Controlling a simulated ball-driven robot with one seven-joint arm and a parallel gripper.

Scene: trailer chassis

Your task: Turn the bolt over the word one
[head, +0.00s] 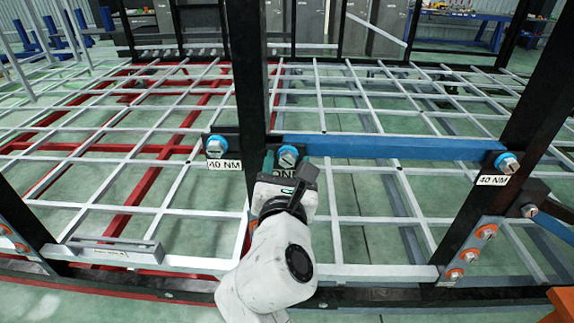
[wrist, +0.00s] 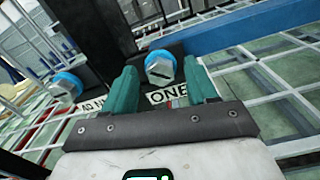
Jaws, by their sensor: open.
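The bolt over the word one has a silver hex head with a dark slot and a blue ring; it shows in the wrist view (wrist: 160,70) and the head view (head: 288,157). The label ONE (wrist: 168,94) is below it. In the head view my gripper partly covers that label. My gripper (wrist: 161,78), with two teal fingers, is open, one finger to each side of the bolt head in the wrist view. In the head view my gripper (head: 287,166) is right at the bolt. I cannot tell whether the fingers touch it or how far they reach around it.
A similar blue-ringed bolt (head: 216,146) over a 40 NM label is close on the left. Another (head: 507,162) is at the right end of the blue beam (head: 395,148). A black upright post (head: 250,80) rises behind my gripper. Grey and red chassis bars spread behind.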

